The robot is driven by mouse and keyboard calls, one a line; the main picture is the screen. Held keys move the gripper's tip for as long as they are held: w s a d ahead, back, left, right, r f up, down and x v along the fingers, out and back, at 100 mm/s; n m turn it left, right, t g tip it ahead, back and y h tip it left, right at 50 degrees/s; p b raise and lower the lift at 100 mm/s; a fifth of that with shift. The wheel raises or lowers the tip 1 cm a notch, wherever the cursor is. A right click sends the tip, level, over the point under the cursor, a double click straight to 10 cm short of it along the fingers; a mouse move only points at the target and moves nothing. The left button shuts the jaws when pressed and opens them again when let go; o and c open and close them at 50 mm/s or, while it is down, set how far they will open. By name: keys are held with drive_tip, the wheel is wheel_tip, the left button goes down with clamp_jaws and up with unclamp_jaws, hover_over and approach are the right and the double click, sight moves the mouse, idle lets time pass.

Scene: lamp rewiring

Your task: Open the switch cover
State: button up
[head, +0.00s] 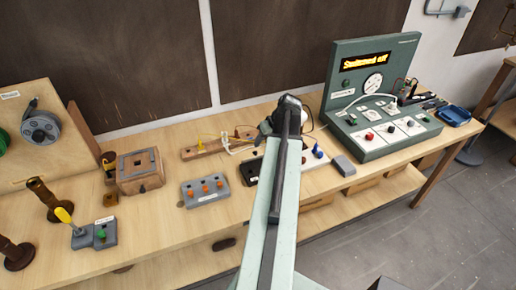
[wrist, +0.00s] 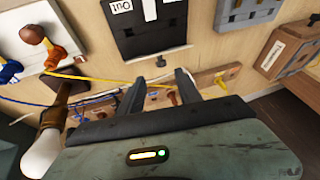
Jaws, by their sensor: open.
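A black box (wrist: 120,38) with white labels, one reading "Out", lies ahead of my gripper in the wrist view. It looks like the switch housing, but I cannot read a name on it. A small dark tab (wrist: 160,62) shows at its near edge. In the head view the black box (head: 249,172) is partly hidden by my arm. My gripper (wrist: 161,84) is open and empty, its two fingers apart and pointing towards the box's near edge, with no clear contact. In the head view the gripper's tips are hidden behind my arm.
A grey box with orange knobs (head: 205,190) stands left of the black box. A wooden strip with yellow wire (head: 205,148) lies behind. A green console (head: 372,100) stands at the right. A white board with knobs (wrist: 38,45) shows at left in the wrist view.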

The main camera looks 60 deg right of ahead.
sight(255, 155)
drive_tip(key=b+x, duration=0.7)
drive_tip(key=x, duration=0.1)
drive_tip(key=shift+f, duration=0.1)
drive_tip(key=shift+a, duration=0.1)
